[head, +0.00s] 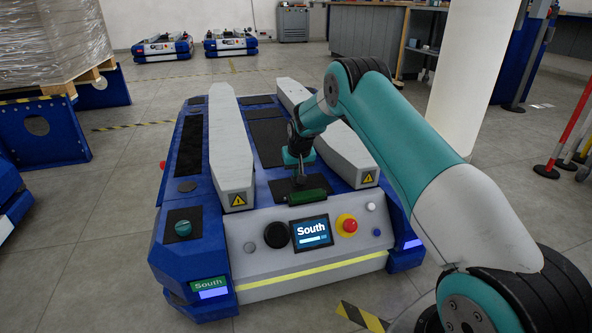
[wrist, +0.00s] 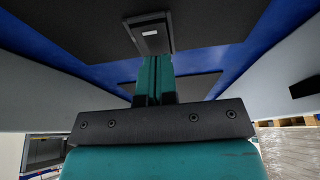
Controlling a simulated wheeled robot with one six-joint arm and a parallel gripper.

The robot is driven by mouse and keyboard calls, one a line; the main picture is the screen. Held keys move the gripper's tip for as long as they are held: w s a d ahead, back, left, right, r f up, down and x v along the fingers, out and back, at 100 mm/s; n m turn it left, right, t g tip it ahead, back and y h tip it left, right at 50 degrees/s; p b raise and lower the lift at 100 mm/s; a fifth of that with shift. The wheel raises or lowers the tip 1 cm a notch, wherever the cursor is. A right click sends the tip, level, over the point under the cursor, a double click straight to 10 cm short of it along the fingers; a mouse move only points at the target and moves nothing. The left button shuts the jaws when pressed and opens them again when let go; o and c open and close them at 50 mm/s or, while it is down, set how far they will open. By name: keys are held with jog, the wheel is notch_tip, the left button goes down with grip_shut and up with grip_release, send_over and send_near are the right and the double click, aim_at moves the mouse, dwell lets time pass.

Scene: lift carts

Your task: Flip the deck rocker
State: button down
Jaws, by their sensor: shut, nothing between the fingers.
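The cart marked "South" (head: 250,235) stands in front of me in the head view. The deck rocker appears to be the small dark housing with a pale mark (wrist: 150,33) in the wrist view, set on a black deck panel. My gripper (head: 299,172) points down at the deck between the two grey rails in the head view. Its teal fingers (wrist: 153,78) are shut together and empty in the wrist view, their tips at or close to the housing's near edge. I cannot tell whether they touch. My gripper partly hides the rocker in the head view, and its position is unclear.
Grey rails (head: 229,150) flank the deck. A green bar (head: 307,196) lies near its front edge. The front panel carries a screen (head: 311,232), a black knob (head: 276,235) and a red button (head: 347,225). A white pillar (head: 472,80) stands behind my arm.

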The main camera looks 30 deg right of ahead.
jog(key=shift+w+p, duration=0.1)
jog(key=shift+p, duration=0.75)
jog(key=shift+f, duration=0.4)
jog(key=shift+s+a+p, duration=0.2)
jog(key=shift+s+p, duration=0.4)
jog(key=shift+s, duration=0.25)
jog(key=shift+r, duration=0.1)
